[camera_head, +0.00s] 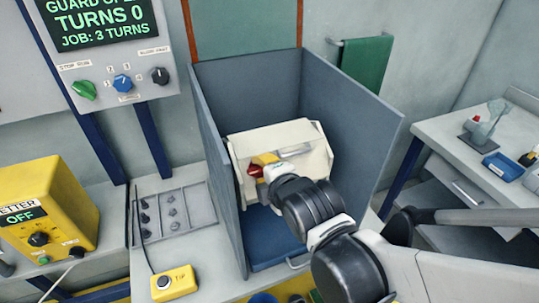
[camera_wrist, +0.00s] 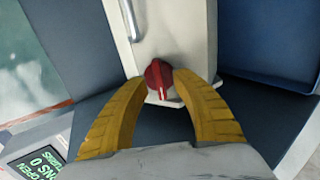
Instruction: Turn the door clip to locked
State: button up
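The door clip is a red knob with a pale line on its face, and it shows in the wrist view (camera_wrist: 160,78) and the head view (camera_head: 255,171). In the wrist view the pale line points down toward my gripper. The clip sits at the edge of a white door or cover (camera_head: 282,150) inside a blue-grey guard box (camera_head: 221,130). My gripper (camera_wrist: 160,84) has its yellow fingertips on either side of the clip, close to it. I cannot tell whether they press on it. The head view shows my gripper (camera_head: 266,160) partly hidden by my wrist.
A control panel (camera_head: 110,60) at upper left reads "TURNS 0" and "JOB: 3 TURNS". A yellow box (camera_head: 48,212) reads "OFF". A grey tray (camera_head: 172,212) lies left of the guard box. Side walls stand close around my arm. A bench (camera_head: 470,135) stands at right.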

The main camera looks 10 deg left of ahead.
jog(key=shift+w+f, duration=0.1)
jog(key=shift+w, duration=0.1)
grip_shut()
